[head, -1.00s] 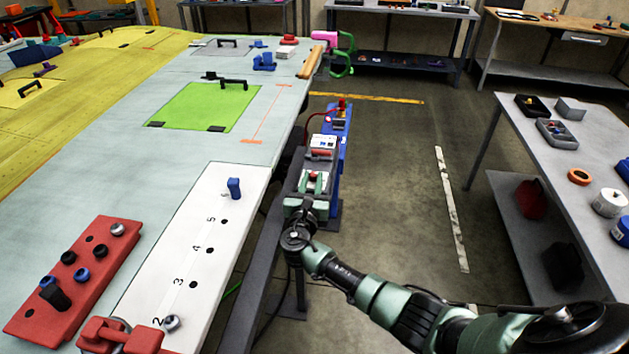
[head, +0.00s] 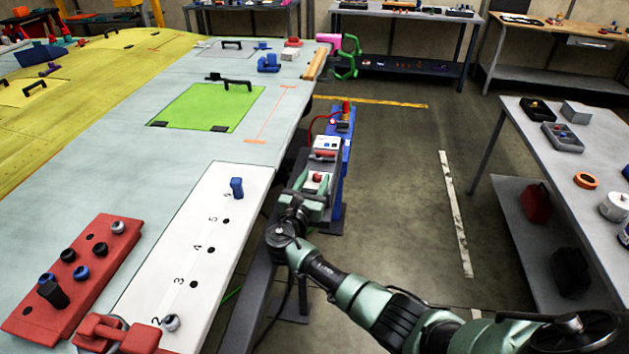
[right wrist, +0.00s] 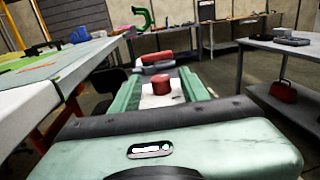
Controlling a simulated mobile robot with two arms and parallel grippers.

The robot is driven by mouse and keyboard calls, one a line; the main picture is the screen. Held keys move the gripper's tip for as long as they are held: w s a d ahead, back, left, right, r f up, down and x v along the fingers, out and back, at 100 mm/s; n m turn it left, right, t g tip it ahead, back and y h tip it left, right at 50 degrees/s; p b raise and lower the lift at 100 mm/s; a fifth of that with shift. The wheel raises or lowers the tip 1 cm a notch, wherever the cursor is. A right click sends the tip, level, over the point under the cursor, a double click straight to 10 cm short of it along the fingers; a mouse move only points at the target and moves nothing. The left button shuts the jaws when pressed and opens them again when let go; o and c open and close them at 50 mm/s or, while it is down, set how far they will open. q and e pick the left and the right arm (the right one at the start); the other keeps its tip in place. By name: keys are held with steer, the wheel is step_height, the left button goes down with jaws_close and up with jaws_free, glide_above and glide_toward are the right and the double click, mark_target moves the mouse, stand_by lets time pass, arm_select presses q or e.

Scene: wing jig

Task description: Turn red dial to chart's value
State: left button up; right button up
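The red dial (head: 317,177) is a small red knob on a pale plate, on equipment beside the long table. In the right wrist view the red dial (right wrist: 163,87) stands between the two green fingers of my right gripper (right wrist: 165,92). The fingers look apart, one on each side of it. In the head view my right gripper (head: 314,184) is at the same spot, partly covering the plate. I cannot read any mark on the dial. I cannot make out a chart with a readable value. My left gripper is out of view.
Behind the dial is a box with a red bar (head: 325,153), near a blue unit (head: 346,125). The long table carries a white numbered strip (head: 208,235) and a red block (head: 80,262) with several knobs. A grey bench (head: 550,150) stands right, across open floor.

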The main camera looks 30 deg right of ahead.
steer(key=b+v, duration=0.1)
steer(key=v, duration=0.6)
steer(key=shift+s+a, duration=0.3)
stand_by(0.5)
